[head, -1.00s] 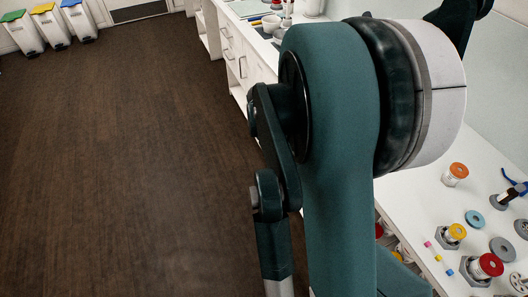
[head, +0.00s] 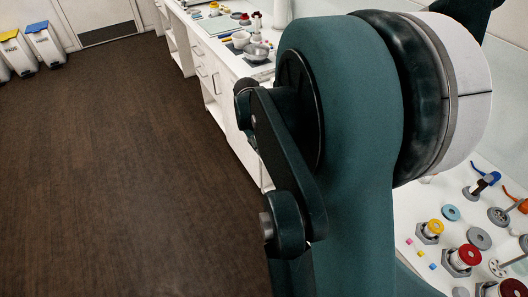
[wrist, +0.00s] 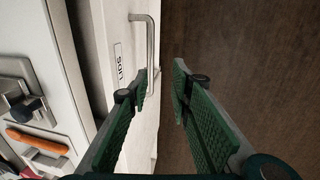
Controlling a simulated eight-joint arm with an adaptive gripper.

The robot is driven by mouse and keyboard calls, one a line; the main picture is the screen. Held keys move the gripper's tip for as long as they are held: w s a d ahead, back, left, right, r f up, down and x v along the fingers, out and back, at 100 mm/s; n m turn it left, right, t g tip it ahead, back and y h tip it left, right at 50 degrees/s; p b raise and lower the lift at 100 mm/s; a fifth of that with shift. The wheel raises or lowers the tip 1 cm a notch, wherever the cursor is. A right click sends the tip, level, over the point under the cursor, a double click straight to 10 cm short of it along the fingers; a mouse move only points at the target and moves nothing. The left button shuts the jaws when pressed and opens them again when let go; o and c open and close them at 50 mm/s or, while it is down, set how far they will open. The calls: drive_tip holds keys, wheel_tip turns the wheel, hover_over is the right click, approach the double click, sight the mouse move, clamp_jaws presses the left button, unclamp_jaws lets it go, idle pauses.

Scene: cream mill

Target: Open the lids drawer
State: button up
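The lids drawer (wrist: 118,110) is a white front with a "LIDS" label, at the left of centre in the wrist view. It looks shut, though its edges are only partly visible. Its grey bar handle (wrist: 152,45) runs lengthwise beside the label. My gripper (wrist: 161,76) has its two green fingers spread apart with nothing gripped. In the picture, the handle lies between the fingertips, much closer to the left finger. I cannot tell whether the finger touches it. The head view does not show my gripper, and my arm covers part of the cabinets.
In the wrist view, the counter (wrist: 30,60) at left holds a dark knob on a grey mount and an orange item. The dark floor (wrist: 240,60) at right is clear. In the head view, bins (head: 45,45) stand far left and spools (head: 467,256) sit at right.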

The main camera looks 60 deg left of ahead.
wheel_tip(320, 180, down, 8)
drive_tip(key=w+b, duration=0.2)
drive_tip(key=b, duration=0.1)
drive_tip(key=shift+d+r, duration=0.25)
drive_tip(key=shift+d, duration=0.1)
drive_tip(key=shift+r, duration=0.1)
wheel_tip(320, 180, up, 7)
drive_tip(key=p, duration=0.3)
hover_over(271, 159)
drive_tip(key=s, duration=0.2)
drive_tip(key=shift+d+r, duration=0.1)
drive_tip(key=shift+r, duration=0.1)
drive_tip(key=shift+f, duration=0.15)
drive_tip(key=shift+w+f+b, duration=0.25)
drive_tip(key=shift+f, duration=1)
drive_tip(key=shift+w+f+b, duration=0.25)
drive_tip(key=shift+f, duration=0.95)
drive_tip(key=shift+w+f+b, duration=0.25)
drive_tip(key=shift+f, duration=1)
drive_tip(key=shift+c, duration=0.2)
clamp_jaws()
